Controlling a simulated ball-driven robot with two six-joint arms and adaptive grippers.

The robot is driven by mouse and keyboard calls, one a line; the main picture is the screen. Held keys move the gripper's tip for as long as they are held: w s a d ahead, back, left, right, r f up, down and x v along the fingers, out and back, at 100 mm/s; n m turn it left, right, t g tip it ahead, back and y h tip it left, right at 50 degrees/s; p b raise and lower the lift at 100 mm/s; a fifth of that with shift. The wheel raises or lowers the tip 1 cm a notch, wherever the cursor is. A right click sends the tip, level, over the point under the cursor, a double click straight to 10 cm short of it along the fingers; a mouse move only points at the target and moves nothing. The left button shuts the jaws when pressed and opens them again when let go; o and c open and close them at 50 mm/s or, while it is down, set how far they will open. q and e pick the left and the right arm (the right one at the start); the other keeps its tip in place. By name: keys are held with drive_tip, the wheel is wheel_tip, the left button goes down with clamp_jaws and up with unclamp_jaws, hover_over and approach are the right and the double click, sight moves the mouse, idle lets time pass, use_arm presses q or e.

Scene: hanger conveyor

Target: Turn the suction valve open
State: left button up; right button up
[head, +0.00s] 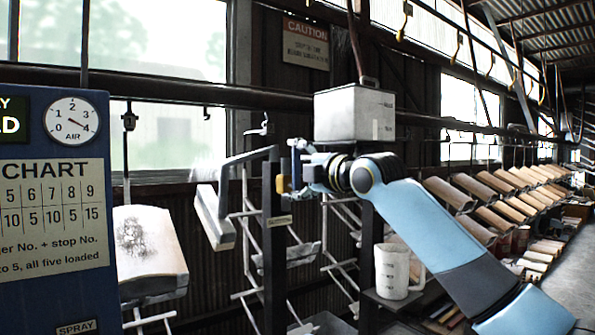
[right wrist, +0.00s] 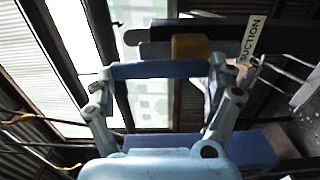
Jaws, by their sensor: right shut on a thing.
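The suction valve sits on a dark post (head: 274,250), and its yellow part (head: 282,184) shows just left of my right gripper (head: 297,172). In the right wrist view the yellow part (right wrist: 190,47) lies beyond a blue bar-shaped handle (right wrist: 160,70). My right gripper (right wrist: 162,75) is shut on this handle, with one finger at each end of it. The handle lies nearly level in that view. A pale label (right wrist: 250,40) reading "UCTION" is to the right of the yellow part. My left gripper is not in view.
A blue panel (head: 95,300) with a chart and an air gauge (head: 72,120) stands at the left. A white mug (head: 392,270) stands under my right arm. Several loaded hangers (head: 470,205) line the right.

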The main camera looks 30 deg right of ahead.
idle(0.4)
drive_tip(key=o, duration=1.4)
drive_tip(key=shift+o, duration=0.2)
drive_tip(key=s, duration=1.2)
drive_tip(key=shift+d, duration=0.4)
drive_tip(key=shift+f, duration=0.1)
